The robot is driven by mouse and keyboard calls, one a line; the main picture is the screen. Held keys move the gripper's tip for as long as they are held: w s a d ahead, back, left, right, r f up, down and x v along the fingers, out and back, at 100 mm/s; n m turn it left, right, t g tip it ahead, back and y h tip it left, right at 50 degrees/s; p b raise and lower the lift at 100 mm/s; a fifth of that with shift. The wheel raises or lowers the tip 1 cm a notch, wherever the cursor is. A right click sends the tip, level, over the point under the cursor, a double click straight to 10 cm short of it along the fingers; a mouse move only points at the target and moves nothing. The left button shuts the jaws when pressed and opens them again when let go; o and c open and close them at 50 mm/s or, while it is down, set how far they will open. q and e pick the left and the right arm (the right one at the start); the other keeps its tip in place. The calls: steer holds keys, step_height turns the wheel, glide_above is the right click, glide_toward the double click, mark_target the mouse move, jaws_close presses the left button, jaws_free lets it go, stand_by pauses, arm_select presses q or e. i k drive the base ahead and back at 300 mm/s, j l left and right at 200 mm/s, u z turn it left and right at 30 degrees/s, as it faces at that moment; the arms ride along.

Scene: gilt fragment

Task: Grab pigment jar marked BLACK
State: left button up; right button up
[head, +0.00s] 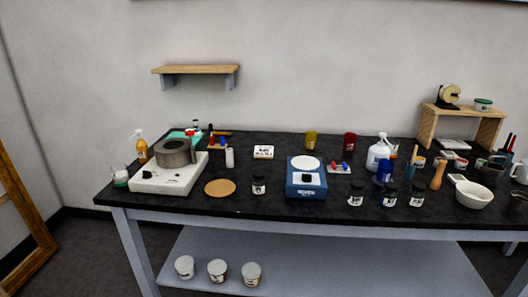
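Small dark jars with white labels stand upright on the black table top. One jar (259,184) stands alone left of the blue hotplate-like device. Three more form a loose row near the front right: a left jar (356,194), a middle jar (390,195) and a right jar (417,195). The labels are too small to read, so I cannot tell which is marked BLACK. Neither of my grippers is in view.
The table (220,203) carries a white device with a grey ring (176,153), a blue device (306,180), a cork disc (220,187), a white bottle (377,155), a blue bottle (384,173) and a white mortar (472,195). White tubs (217,270) stand on the lower shelf.

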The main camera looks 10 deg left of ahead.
mark_target(416, 196)
steer(key=k+l, duration=0.1)
steer(key=l, duration=0.3)
steer(key=k+l, duration=0.1)
steer(key=l, duration=0.3)
steer(key=k+l, duration=0.1)
steer(key=l, duration=0.3)
